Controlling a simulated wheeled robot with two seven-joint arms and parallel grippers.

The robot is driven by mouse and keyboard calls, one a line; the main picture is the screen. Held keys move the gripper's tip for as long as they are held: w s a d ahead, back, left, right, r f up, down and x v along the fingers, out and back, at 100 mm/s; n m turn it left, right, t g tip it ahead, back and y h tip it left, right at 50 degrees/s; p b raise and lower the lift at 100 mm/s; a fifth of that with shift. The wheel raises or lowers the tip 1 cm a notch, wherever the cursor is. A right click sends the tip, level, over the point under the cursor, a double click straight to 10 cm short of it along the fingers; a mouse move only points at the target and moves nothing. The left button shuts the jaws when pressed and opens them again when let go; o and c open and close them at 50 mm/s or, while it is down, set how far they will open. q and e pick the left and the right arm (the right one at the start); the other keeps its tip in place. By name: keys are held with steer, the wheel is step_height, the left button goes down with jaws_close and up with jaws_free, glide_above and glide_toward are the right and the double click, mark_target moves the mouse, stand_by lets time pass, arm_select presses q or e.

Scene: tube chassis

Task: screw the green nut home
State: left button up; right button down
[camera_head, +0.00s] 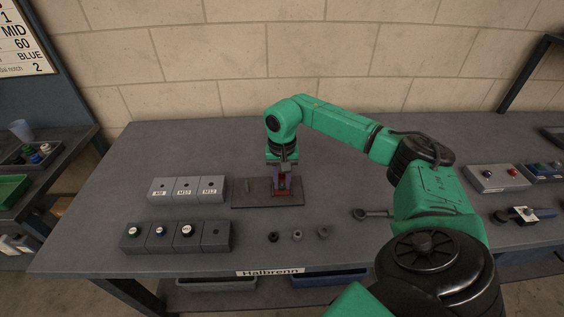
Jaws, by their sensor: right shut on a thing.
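My right gripper (286,181) points down over the dark plate (250,201) at the middle of the bench. It is shut on a small part low over the plate's right half; the fingers hide most of it. Red and purple show around the fingertips, and I cannot make out the part's colour or whether it sits on a thread. A short upright stud (247,186) stands on the plate's left half. I see no clearly green nut in this view. My left gripper is not in view.
Grey blocks marked in M sizes (187,190) and a block row with round-topped pieces (176,237) stand left of the plate. Several small dark nuts (297,235) lie in front. A wrench (371,214) lies right. A control box (496,178) is farther right.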

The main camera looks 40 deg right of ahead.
steer(key=m, duration=0.3)
steer(key=shift+m, duration=0.4)
steer(key=m, duration=0.2)
steer(key=shift+r+m+p, duration=0.15)
steer(key=shift+m+p, duration=0.25)
steer(key=shift+m, duration=1.2)
steer(key=shift+m+p, duration=0.3)
steer(key=shift+m, duration=0.5)
steer(key=c, duration=1.1)
jaws_free()
steer(key=shift+m, duration=0.7)
steer(key=o, duration=0.5)
